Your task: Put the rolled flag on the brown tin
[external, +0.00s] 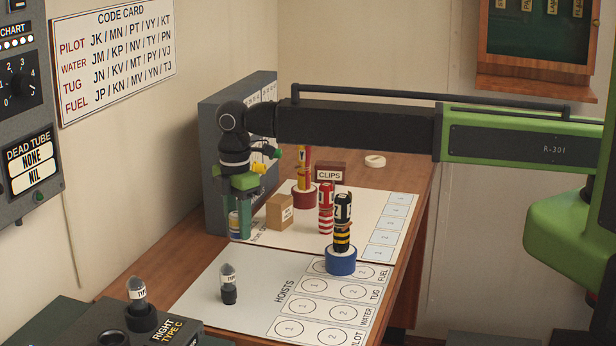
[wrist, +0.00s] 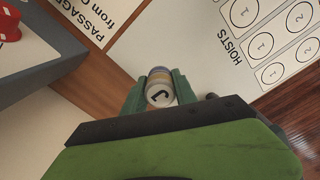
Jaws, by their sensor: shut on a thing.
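My gripper (external: 240,222) points down at the left of the table, beside the grey rack. It is shut on a rolled flag (external: 235,224) with white, blue and yellow bands. In the wrist view the flag's pale end (wrist: 159,92), marked with a letter like J, sits between the green fingers. I cannot tell whether the flag touches the surface below. No tin looks plainly brown; a dark red tin (external: 303,203) at the back of the mat is nearest in colour, and a red and yellow flag (external: 304,165) stands on it.
A blue tin (external: 341,264) bears a black and yellow flag (external: 343,222). A red and white flag (external: 326,208) stands behind it. A tan box (external: 279,213) is right of my gripper. The grey rack (external: 215,160) is close behind. A small dark tube (external: 228,285) stands on the front mat.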

